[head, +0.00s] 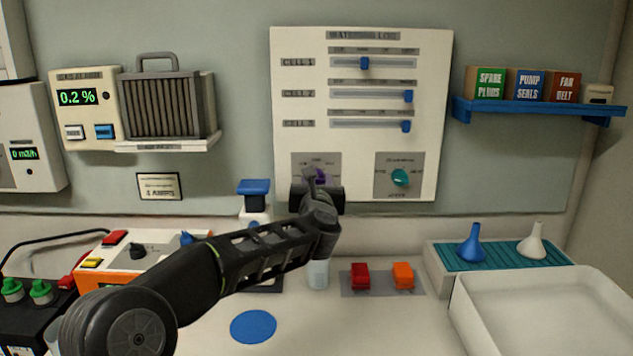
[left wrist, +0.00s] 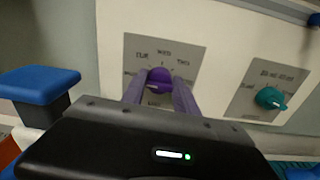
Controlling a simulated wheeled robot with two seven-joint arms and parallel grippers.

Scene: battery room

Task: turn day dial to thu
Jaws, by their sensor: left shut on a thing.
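The purple day dial (left wrist: 160,78) sits on a grey plate (left wrist: 133,48) low on the white wall panel. Labels reading TUE, WED and THU are arced above it in the left wrist view; a further label at the left is partly hidden. My left gripper (left wrist: 160,87) is shut on the dial, one finger on each side. In the head view the dial (head: 319,175) is partly covered by my left gripper (head: 317,183). Which label the dial points to cannot be told clearly. My right gripper is not in view.
A teal dial (head: 400,177) is right of the day dial on the same panel (head: 440,110), with three blue sliders above. A blue-topped dispenser (head: 254,188) stands just left of my wrist. Red (head: 360,275) and orange (head: 403,275) blocks lie below on the counter.

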